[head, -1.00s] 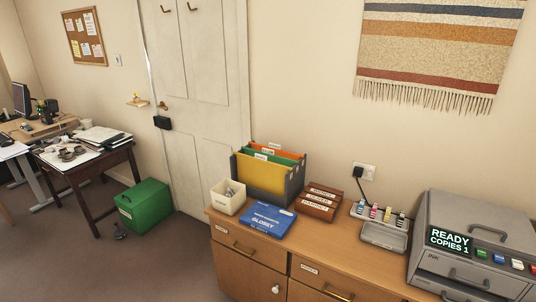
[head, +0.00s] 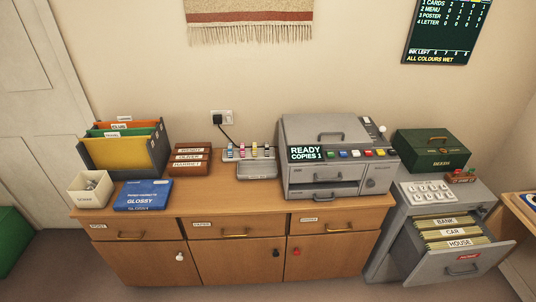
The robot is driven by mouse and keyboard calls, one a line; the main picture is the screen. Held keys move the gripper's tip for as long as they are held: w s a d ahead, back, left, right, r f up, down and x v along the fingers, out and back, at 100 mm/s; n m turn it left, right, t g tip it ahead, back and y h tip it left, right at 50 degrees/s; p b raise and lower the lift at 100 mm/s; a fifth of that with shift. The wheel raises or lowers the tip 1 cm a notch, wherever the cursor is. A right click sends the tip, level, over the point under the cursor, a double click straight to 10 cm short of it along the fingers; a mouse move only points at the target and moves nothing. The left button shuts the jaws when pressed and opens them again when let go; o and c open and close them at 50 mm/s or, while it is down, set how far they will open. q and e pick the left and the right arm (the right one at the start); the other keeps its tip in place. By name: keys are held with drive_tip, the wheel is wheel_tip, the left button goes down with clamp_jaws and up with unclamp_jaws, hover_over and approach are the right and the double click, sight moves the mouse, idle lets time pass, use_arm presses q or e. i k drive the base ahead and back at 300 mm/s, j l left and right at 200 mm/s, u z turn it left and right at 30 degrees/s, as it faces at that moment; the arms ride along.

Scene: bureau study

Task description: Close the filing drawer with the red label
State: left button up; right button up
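The filing drawer with the red label (head: 450,262) is at the lower right of the head view. It is pulled out of the grey filing cabinet (head: 385,250). Its front carries a red label (head: 468,257) and a dark handle. Folders marked BANK, CAR and HOUSE (head: 452,233) stand inside it. Neither of my grippers shows in the head view.
A wooden sideboard (head: 240,210) stands left of the cabinet, with a grey copier (head: 335,155) on it. A green box (head: 432,150) sits on the cabinet. A wooden desk edge (head: 520,212) is close at the right. Some floor shows in front of the sideboard.

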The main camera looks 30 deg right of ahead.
sight(430, 248)
drive_tip(key=z, duration=2.85)
